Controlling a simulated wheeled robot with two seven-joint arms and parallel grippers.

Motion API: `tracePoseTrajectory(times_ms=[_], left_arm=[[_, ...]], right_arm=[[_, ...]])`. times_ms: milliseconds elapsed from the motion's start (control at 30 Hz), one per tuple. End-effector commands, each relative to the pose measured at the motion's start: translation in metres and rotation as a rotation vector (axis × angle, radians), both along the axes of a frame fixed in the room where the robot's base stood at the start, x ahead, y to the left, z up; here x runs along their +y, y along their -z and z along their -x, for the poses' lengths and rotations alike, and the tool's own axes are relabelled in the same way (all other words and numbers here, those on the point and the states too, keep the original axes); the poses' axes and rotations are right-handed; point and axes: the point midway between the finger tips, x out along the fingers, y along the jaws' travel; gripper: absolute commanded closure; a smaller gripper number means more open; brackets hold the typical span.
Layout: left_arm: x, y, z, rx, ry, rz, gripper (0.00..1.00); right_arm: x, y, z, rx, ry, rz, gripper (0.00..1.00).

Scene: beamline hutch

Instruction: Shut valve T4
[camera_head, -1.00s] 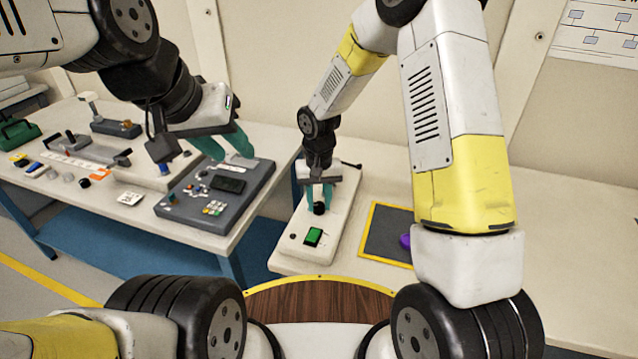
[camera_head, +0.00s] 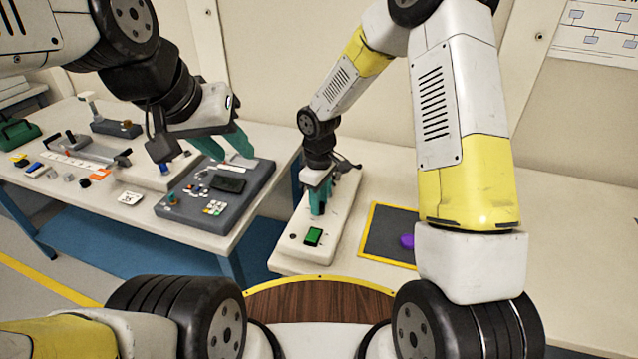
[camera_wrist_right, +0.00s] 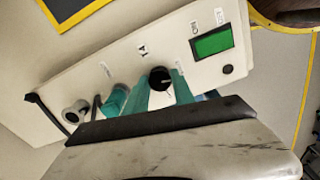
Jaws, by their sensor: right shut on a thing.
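A white valve panel (camera_head: 340,215) lies on the right bench, with a black round knob (camera_wrist_right: 160,78) that has a white pointer line. A small label that appears to read T4 (camera_wrist_right: 142,49) is beside the knob. My right gripper (camera_head: 318,208) points down at the panel, and its teal fingers (camera_wrist_right: 163,90) are shut on the knob, one on each side. In the head view the fingers hide the knob. My left gripper (camera_head: 227,150) is open and empty above the grey control box on the left bench.
The panel also has a green display (camera_wrist_right: 212,42), a small black button (camera_wrist_right: 227,70) and a grey round fitting (camera_wrist_right: 75,111). A dark mat with yellow edging (camera_head: 380,226) holds a purple object (camera_head: 407,241). The grey control box (camera_head: 245,185) is on the left bench.

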Motion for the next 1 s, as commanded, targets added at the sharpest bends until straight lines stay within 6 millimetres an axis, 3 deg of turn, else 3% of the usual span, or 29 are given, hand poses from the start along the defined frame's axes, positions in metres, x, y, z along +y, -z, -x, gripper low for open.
tracePoseTrajectory(times_ms=[400, 967, 1000], left_arm=[[0.0000, 0.0000, 0.0000, 0.000, 0.000, 0.000, 0.64], [0.0000, 0.0000, 0.0000, 0.000, 0.000, 0.000, 0.64], [0.0000, 0.0000, 0.0000, 0.000, 0.000, 0.000, 0.64]], right_arm=[[-0.0002, -0.0012, -0.0012, -0.003, -0.185, 0.000, 1.00], [-0.0001, -0.0013, -0.0014, -0.004, -0.210, 0.000, 1.00], [-0.0001, -0.0013, -0.0013, -0.004, -0.210, 0.000, 0.62]])
